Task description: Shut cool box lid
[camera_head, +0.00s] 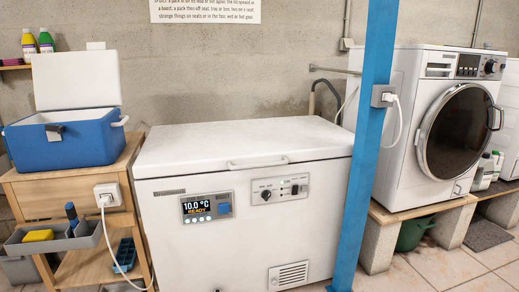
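The cool box (85,144) is blue and stands on a wooden stand at the left. Its white lid (76,80) is open and stands upright at the back of the box. A dark latch (54,133) shows on the front, and a white handle (121,122) sticks out at the right side. The inside of the box is hidden by its front wall. My gripper is not in view.
A white chest freezer (245,145) with its lid shut stands right of the wooden stand (50,199). A blue post (369,130) rises in front of a washing machine (428,125). A grey caddy (85,240) holds a yellow sponge (38,236). Bottles (46,41) stand on a shelf.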

